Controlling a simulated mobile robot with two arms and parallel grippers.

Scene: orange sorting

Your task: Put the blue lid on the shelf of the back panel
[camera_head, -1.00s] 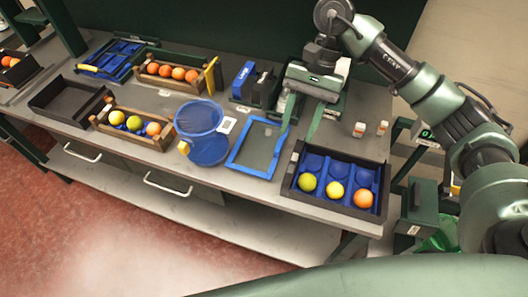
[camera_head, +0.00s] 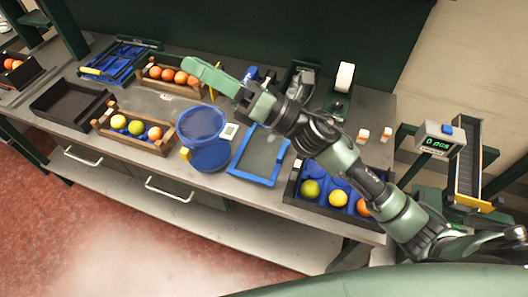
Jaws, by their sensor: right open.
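A round, see-through blue piece with a rim (camera_head: 201,122), which looks like the blue lid, is at the front middle of the bench. A second round blue piece (camera_head: 211,156) is just in front of it; whether they are joined I cannot tell. My right gripper (camera_head: 197,70) is open and empty, reaching left above the bench, behind and above the blue round pieces and apart from them. One green finger shows clearly; the other is mostly hidden. The dark green back panel (camera_head: 300,32) rises behind the bench; its shelf I cannot make out. My left gripper is not in view.
Wooden crates of fruit (camera_head: 103,122) and an empty black tray (camera_head: 57,112) stand at the left. A blue-framed panel (camera_head: 237,172) lies right of the round pieces. My right arm partly covers a black fruit tray (camera_head: 300,198). A counter display (camera_head: 437,142) stands far right.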

